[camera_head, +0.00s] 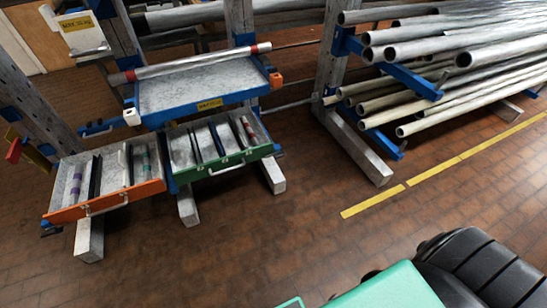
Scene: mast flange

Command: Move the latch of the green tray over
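The green tray (258,154) is a pulled-out drawer with a green front and a pale handle, left of the middle in the head view. It holds several dark and light bars lying lengthwise. Small details show on its front, but I cannot tell which one is its latch. Neither my left nor my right gripper is in view.
An orange-fronted tray (112,199) is pulled out to its left. A blue-edged shelf (205,87) carries a long tube (190,67) above both. A rack of metal pipes (425,128) stands at the right. The brick floor (300,220) in front is open.

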